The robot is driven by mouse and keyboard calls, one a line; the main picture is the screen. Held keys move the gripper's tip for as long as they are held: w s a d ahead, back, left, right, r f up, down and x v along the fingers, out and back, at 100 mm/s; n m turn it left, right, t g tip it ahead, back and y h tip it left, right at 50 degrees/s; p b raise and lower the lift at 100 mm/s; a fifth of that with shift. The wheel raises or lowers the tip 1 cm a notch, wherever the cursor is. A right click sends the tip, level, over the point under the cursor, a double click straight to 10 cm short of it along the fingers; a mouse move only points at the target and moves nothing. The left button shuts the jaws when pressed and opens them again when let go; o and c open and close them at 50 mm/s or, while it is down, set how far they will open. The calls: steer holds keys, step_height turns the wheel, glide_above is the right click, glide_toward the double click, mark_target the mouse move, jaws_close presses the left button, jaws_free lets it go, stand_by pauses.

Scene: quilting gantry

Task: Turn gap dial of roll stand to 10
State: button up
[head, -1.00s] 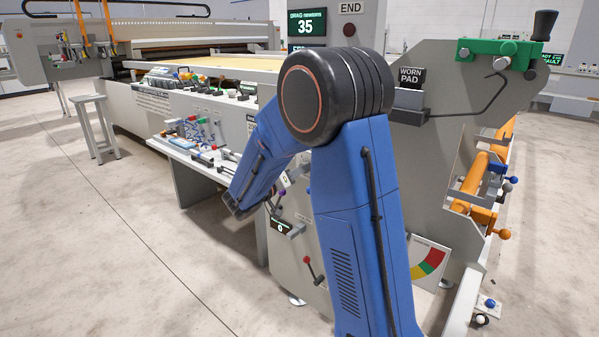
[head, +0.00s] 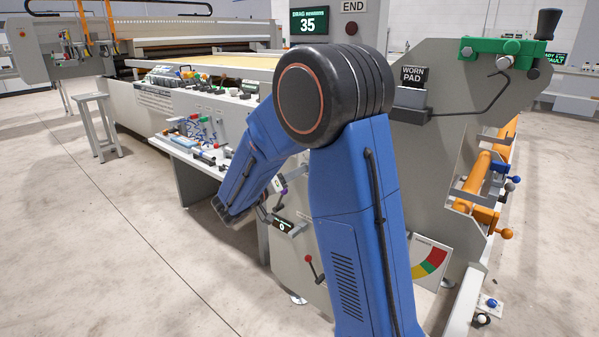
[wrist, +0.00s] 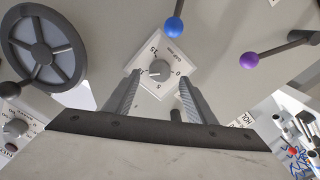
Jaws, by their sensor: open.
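The gap dial (wrist: 160,70) is a grey round knob on a white square plate (wrist: 168,52), turned at an angle in the wrist view. Numbers 0, 5 and 15 can be made out around it; the left one is partly covered by a finger. I cannot tell for sure where the knob points. My gripper (wrist: 159,78) is open, with one finger on each side of the knob in the picture and nothing between them; touching or apart, I cannot tell. In the head view my arm hides the dial and most of the gripper. The roll stand (head: 436,150) is the grey side plate.
A dark handwheel (wrist: 44,47) is left of the dial. Levers with a blue ball (wrist: 173,27) and a purple ball (wrist: 247,61) are above and right. A display reading 0 (head: 282,226) and a red-ball lever (head: 308,258) are near the arm. Open floor (head: 110,240) lies left.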

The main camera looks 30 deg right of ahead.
steer(key=v, duration=1.3)
steer(key=shift+a, duration=0.15)
steer(key=s+d+f+n+g+y, duration=0.1)
steer(key=s+d+g+y, duration=0.25)
steer(key=s, duration=0.65)
steer(key=s+d+f+n+g+y, duration=0.1)
steer(key=s+d+g+y, duration=0.15)
steer(key=s+d, duration=0.45)
steer(key=s+a+f+n+t+y, duration=0.1)
steer(key=s+a+n+t+y, duration=0.3)
steer(key=s+a+y, duration=0.7)
steer(key=s+a+n, duration=0.1)
steer(key=s, duration=0.4)
steer(key=shift+s+f+t, duration=0.15)
steer(key=shift+f+t, duration=0.15)
steer(key=shift+a, duration=0.15)
